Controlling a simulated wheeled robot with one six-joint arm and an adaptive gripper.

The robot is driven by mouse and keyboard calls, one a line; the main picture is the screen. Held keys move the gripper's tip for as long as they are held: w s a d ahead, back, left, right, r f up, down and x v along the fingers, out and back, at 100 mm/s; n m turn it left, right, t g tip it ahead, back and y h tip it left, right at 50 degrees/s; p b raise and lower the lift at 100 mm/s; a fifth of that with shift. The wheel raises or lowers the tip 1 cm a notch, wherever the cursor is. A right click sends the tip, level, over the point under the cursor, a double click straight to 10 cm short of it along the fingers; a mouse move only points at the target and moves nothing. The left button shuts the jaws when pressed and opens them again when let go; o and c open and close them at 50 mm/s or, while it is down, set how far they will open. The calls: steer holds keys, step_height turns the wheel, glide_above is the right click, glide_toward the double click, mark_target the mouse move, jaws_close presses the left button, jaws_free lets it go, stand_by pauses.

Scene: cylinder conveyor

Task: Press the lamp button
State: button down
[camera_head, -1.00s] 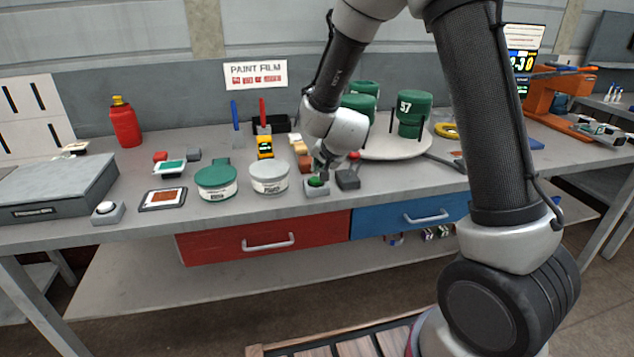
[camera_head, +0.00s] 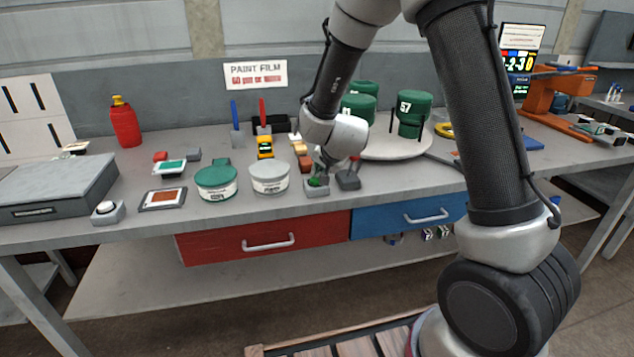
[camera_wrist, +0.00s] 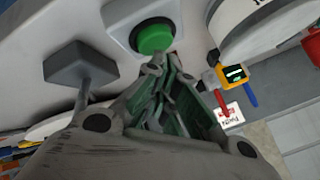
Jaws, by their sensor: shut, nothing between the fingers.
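A green push button (camera_head: 317,182) sits in a light grey housing near the front of the bench. It also shows in the wrist view (camera_wrist: 155,37), just beyond my fingertips. A second button, white (camera_head: 105,207), sits in a grey housing at the left, beside the flat grey box. The frames do not mark which one is the lamp button. My gripper (camera_head: 325,168) is shut and empty, pointing down just above and behind the green button. Its closed fingers show in the wrist view (camera_wrist: 160,80). I cannot tell whether the fingertips touch the button.
A dark grey block (camera_head: 348,180) stands close right of the green button. A white-grey tub (camera_head: 269,178) and a green-lidded tub (camera_head: 216,182) stand to its left. Green canisters (camera_head: 411,115) stand on a round pale plate behind. The bench front between the buttons is partly clear.

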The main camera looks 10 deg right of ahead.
steer(key=shift+f, duration=0.35)
steer(key=shift+r, duration=0.1)
stand_by(0.3)
steer(key=shift+r, duration=0.85)
steer(key=s+d+r+n+g+y, duration=0.2)
steer(key=s+d+r+n, duration=0.25)
steer(key=s+r, duration=0.7)
steer(key=s+d+r+n+g+h, duration=0.1)
steer(key=s+d+r, duration=0.2)
steer(key=s, duration=0.9)
steer(key=s+d+r+n+g+h, duration=0.1)
steer(key=s+d+r+n+g, duration=0.1)
steer(key=s+d, duration=0.6)
steer(key=s+r, duration=0.1)
steer(key=s, duration=0.3)
steer(key=shift+s+d+r+h, duration=0.15)
steer(key=shift+s+d+h, duration=0.1)
steer(key=shift+h, duration=0.15)
